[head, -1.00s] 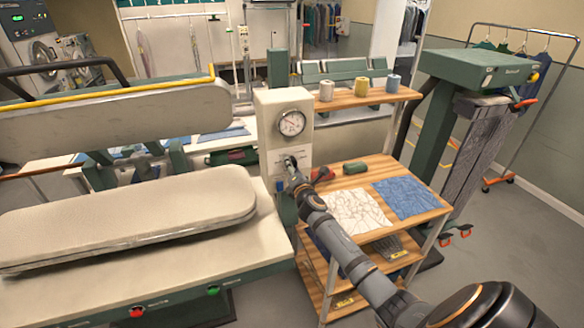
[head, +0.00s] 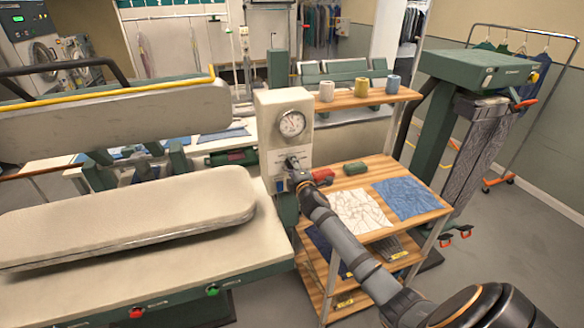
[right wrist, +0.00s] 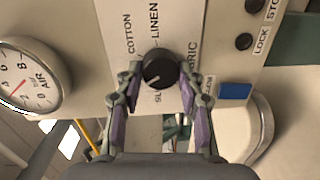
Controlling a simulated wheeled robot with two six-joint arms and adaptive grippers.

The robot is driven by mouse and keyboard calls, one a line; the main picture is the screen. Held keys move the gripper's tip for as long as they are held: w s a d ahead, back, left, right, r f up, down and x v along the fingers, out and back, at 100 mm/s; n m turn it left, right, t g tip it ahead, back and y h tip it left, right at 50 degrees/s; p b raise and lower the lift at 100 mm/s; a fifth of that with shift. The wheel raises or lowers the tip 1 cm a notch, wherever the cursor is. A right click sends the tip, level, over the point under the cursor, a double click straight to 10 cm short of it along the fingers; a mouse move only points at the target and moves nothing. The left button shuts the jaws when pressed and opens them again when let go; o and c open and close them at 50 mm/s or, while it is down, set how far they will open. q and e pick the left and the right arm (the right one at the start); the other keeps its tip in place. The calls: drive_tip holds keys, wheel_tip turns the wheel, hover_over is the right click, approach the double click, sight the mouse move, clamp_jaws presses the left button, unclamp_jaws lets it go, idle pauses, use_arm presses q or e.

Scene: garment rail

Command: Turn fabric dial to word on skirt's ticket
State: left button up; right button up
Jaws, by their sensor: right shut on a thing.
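The fabric dial (right wrist: 159,68) is a round black knob on a pale panel in the right wrist view. The words COTTON and LINEN are above it; another word below is partly hidden, starting with S. A small pale mark shows on the knob's lower left. My right gripper (right wrist: 156,82) has its fingers on both sides of the knob and is shut on it. In the head view, the right gripper (head: 296,168) is at the control box (head: 270,135), below the gauge. I cannot pick out the skirt's ticket or read its word. My left gripper is not in view.
The air gauge (head: 292,123) is just above. A wooden cart (head: 415,222) right of the box holds white cloth (head: 358,212), blue cloth (head: 408,198) and a green object (head: 355,167). The padded press board (head: 120,215) is left. Grey patterned cloth (head: 478,145) hangs at right.

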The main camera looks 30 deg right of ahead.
idle(0.4)
drive_tip(key=o, duration=1.2)
drive_tip(key=shift+d, duration=0.1)
drive_tip(key=v, duration=1.2)
drive_tip(key=shift+s, duration=0.1)
